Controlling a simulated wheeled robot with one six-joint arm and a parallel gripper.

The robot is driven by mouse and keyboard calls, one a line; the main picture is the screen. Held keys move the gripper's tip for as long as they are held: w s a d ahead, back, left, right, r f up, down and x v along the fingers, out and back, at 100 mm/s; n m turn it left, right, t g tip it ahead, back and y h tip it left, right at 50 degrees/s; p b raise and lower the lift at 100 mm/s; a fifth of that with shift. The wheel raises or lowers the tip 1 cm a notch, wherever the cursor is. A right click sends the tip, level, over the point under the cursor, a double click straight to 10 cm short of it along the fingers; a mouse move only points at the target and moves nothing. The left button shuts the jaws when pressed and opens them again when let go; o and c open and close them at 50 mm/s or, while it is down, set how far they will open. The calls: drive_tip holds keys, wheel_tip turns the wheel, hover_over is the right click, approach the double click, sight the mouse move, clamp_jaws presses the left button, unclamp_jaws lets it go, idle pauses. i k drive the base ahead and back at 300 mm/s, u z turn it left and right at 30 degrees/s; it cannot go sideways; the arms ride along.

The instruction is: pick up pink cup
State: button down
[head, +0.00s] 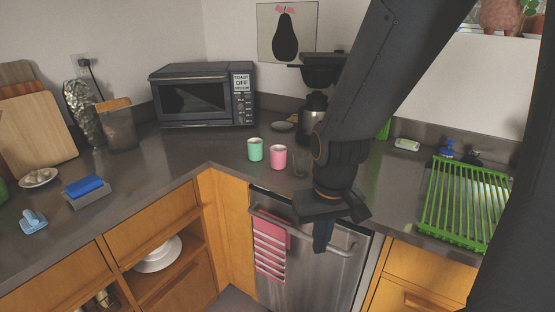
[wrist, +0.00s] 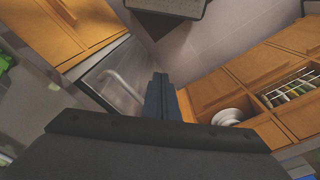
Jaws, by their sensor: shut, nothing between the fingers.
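My gripper (head: 322,240) points down in front of the dishwasher, to the right of the pink cup and nearer to me, clear of the counter. In the wrist view my gripper (wrist: 158,82) has its fingers together with nothing between them. The pink cup does not show in the wrist view.
A dishwasher (wrist: 115,82) with a bar handle is below the counter. A pink striped towel (head: 270,248) hangs on the handle. A toaster oven (head: 203,95) stands behind the cups, and a green dish rack (head: 465,205) is at the right.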

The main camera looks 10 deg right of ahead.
sight(279, 153)
drive_tip(key=z, duration=0.1)
drive_tip(key=k, duration=1.05)
drive_tip(key=u, duration=1.3)
drive_tip(key=i, duration=1.25)
drive_tip(key=z, duration=0.75)
drive_tip(key=i, duration=0.6)
drive_tip(key=z, duration=0.85)
drive_tip(key=i, duration=0.5)
drive_tip(key=u, duration=0.05)
